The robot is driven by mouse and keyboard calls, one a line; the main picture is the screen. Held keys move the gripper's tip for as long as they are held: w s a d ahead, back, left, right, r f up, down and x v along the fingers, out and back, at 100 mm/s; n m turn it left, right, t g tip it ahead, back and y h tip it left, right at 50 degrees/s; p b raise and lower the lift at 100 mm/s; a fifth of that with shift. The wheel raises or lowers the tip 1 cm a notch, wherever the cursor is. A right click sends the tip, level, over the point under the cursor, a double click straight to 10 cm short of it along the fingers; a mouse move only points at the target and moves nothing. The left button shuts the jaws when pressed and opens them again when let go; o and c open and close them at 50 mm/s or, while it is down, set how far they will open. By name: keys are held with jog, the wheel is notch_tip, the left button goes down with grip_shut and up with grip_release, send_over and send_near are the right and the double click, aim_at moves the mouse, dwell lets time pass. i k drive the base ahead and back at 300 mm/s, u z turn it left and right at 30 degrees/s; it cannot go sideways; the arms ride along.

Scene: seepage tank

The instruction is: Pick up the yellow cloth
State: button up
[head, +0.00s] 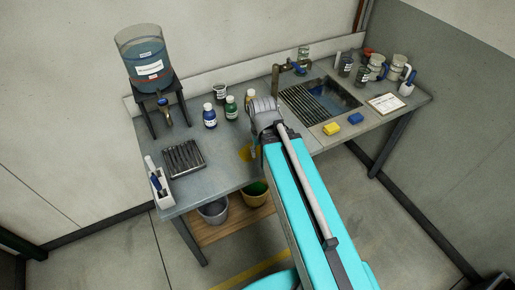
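A flat yellow patch (244,154), which looks like the yellow cloth, lies on the grey worktop near its front edge, left of my arm. My arm and wrist hide part of it. My gripper (255,151) points down at the patch's right side, at or just above it. The fingers are small and partly covered, so I cannot tell whether they are open or touching the cloth. A yellow block (331,129), like a sponge, lies in front of the sink beside a blue block (355,118).
Blue (210,117) and green (231,109) bottles stand behind the patch. A dark ribbed tray (184,158) lies left, below a water tank (147,68) on a stand. The sink (340,95) is right. Buckets (214,210) stand on the lower shelf. Worktop between tray and patch is clear.

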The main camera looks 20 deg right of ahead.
aim_at(332, 128)
jog(key=z, duration=0.05)
jog(key=k, duration=0.5)
jog(key=z, duration=0.95)
jog(key=i, duration=0.4)
jog(key=u, duration=0.2)
